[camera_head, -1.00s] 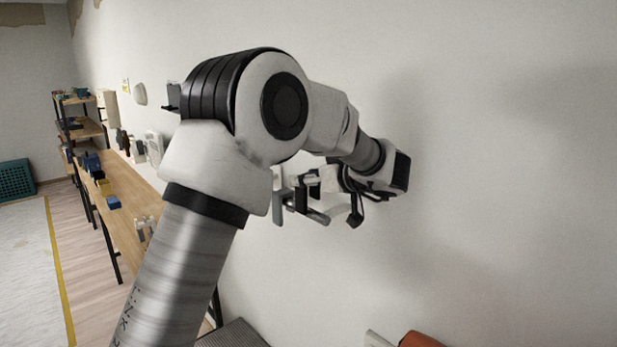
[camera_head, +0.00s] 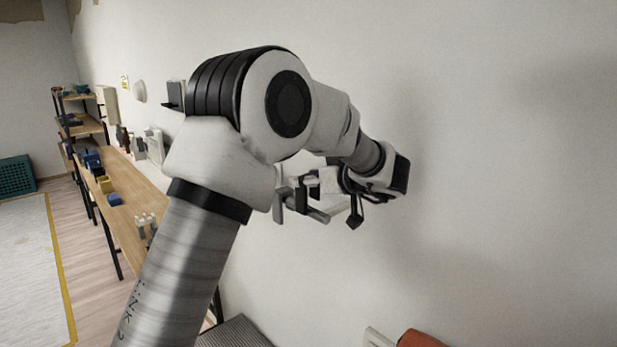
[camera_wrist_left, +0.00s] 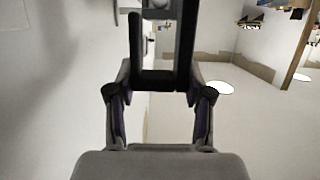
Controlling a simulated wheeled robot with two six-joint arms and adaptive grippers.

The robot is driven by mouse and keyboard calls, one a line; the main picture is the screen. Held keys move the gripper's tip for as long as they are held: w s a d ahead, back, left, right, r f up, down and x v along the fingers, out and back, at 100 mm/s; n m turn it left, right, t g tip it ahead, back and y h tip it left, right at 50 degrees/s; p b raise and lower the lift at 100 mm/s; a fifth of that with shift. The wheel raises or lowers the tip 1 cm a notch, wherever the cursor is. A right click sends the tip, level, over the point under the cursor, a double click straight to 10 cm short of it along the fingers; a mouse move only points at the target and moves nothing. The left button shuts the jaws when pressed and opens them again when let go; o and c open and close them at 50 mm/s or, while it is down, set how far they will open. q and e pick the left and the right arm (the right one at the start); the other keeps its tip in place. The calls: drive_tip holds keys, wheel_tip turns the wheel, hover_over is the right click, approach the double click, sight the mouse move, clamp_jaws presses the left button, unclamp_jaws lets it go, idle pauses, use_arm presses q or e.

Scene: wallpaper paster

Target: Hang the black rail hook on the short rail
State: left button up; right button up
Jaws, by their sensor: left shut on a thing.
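The black rail hook (camera_wrist_left: 157,79) shows in the left wrist view as a U shape with its open side toward the top of the picture. My left gripper (camera_wrist_left: 157,104) is shut on it, one finger at each side. A rounded grey end (camera_wrist_left: 160,3), perhaps of the rail, shows at the top between the hook's two legs; I cannot tell whether they touch. In the head view my left gripper (camera_head: 352,195) is close to the wall, just right of a short grey rail (camera_head: 307,214). The hook is hard to make out there. My right gripper is not in view.
A long wooden shelf table (camera_head: 130,195) with small boxes runs along the wall at the left. An orange rounded thing (camera_head: 420,338) shows at the bottom edge. The wall (camera_head: 510,170) right of the gripper is bare.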

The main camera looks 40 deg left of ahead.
sight(309, 207)
use_arm(q)
drive_tip(key=shift+f+b, duration=0.95)
drive_tip(key=shift+f, duration=2.1)
drive_tip(key=o, duration=1)
drive_tip(key=shift+c, duration=0.2)
drive_tip(key=v, duration=1.2)
